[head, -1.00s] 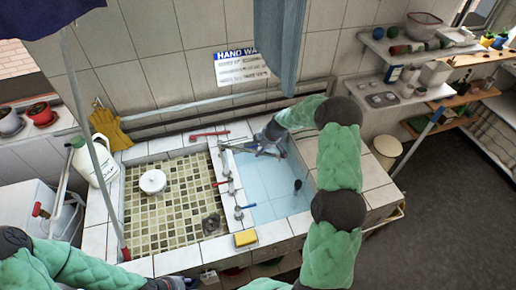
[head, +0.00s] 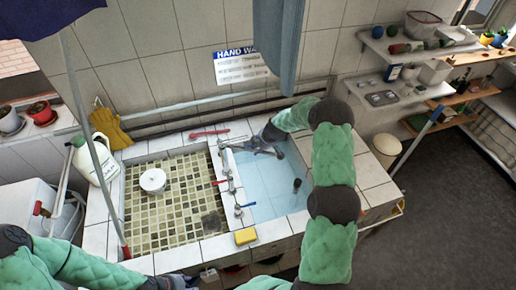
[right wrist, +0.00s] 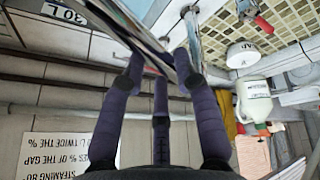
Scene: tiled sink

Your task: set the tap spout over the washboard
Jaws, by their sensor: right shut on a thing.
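The metal tap spout (head: 240,147) reaches from the tap on the dividing wall over the blue basin in the head view. My right gripper (head: 268,145) is shut on it near the back of that basin. In the right wrist view, the dark fingers of my right gripper (right wrist: 160,75) close around a shiny metal pipe (right wrist: 128,32), the spout. My left gripper (head: 180,282) is cut off by the bottom edge, so its fingers are hidden. I cannot pick out a washboard with certainty in either view.
The left basin (head: 150,226) has mosaic tiles and holds a white round pot (head: 153,181). The blue basin (head: 270,190) holds a small dark object (head: 297,184). A yellow sponge (head: 246,236) lies on the front rim. A white jug (head: 92,160) stands at the left.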

